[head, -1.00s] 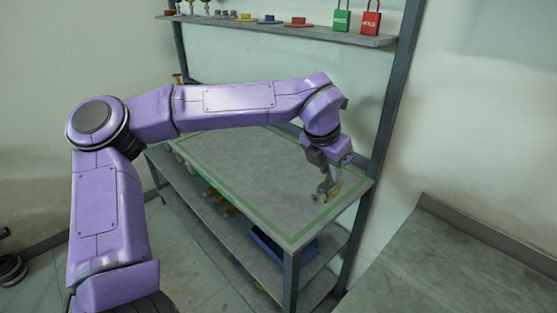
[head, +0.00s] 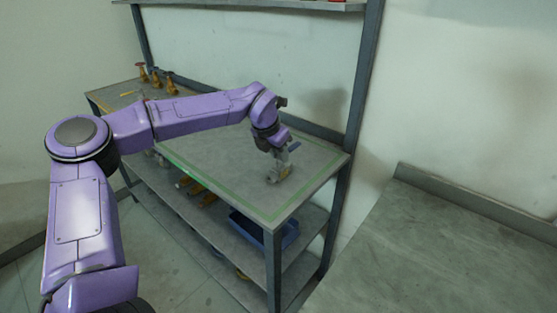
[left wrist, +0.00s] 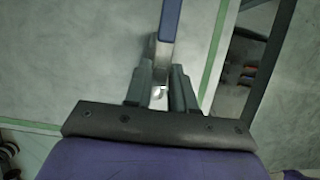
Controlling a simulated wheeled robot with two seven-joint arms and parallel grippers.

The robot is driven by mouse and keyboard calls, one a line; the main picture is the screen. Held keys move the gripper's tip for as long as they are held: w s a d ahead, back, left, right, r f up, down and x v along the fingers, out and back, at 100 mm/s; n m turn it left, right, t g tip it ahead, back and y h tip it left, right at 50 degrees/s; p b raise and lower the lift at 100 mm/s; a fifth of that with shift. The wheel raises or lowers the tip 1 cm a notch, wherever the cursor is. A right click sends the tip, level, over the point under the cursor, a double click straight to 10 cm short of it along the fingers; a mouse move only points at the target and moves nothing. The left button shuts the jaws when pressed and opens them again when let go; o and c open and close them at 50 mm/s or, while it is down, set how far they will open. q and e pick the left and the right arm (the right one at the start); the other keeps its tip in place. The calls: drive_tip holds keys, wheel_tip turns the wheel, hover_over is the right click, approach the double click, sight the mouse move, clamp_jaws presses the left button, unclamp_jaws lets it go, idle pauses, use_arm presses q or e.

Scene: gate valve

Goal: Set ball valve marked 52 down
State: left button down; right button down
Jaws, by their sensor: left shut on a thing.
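My left gripper (head: 277,163) is over the near right part of the bench top (head: 225,150), inside its green border line. It is shut on a ball valve (head: 279,175), a small grey metal body with a blue lever. In the left wrist view, the blue lever (left wrist: 170,20) and part of the metal body (left wrist: 160,52) show beyond the gripper fingers (left wrist: 160,88). The valve is at or just above the bench top; I cannot tell whether it touches. Its marking is not readable. My right gripper is not in view.
Several valves with red handles (head: 156,79) stand at the bench's far left end. A blue bin (head: 284,233) and yellow parts (head: 203,194) sit on the lower shelf. A shelf post (head: 362,85) rises behind the bench. A grey counter (head: 440,225) lies at right. The bench middle is clear.

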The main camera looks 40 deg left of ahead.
use_arm(q)
drive_tip(key=shift+r, duration=0.15)
drive_tip(key=c, duration=1)
unclamp_jaws()
drive_tip(key=shift+o, duration=0.2)
drive_tip(key=b+v, duration=0.1)
drive_tip(key=v, duration=1.1)
